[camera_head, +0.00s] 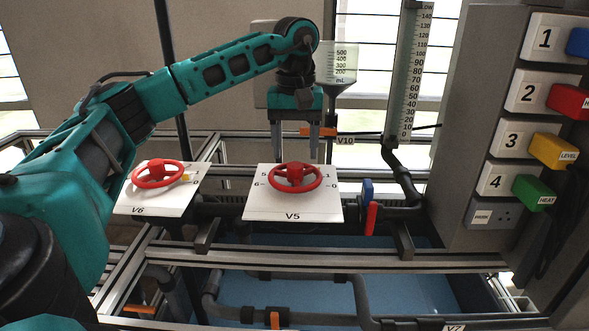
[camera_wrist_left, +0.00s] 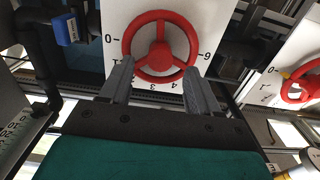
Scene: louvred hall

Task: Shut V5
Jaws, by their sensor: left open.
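V5 is a red three-spoked handwheel (camera_head: 295,177) on a white plate (camera_head: 262,207) marked with numbers from 0 to 6 and the label V5. In the left wrist view the wheel (camera_wrist_left: 160,50) lies just beyond my fingers. I cannot make out a pointer for V5. My left gripper (camera_head: 294,155) points down above the wheel, with its fingers apart and nothing between them. In the left wrist view the open fingertips (camera_wrist_left: 158,68) overlap the near part of the wheel; I cannot tell whether they touch it. My right gripper is not in view.
V6, a second red wheel (camera_head: 157,173) with a yellow mark, stands left of V5. A clear measuring tube (camera_head: 408,75) and an orange V10 handle (camera_head: 325,131) are behind. Blue (camera_head: 367,190) and red (camera_head: 371,219) handles stand at right, near a grey switch cabinet (camera_head: 462,130).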

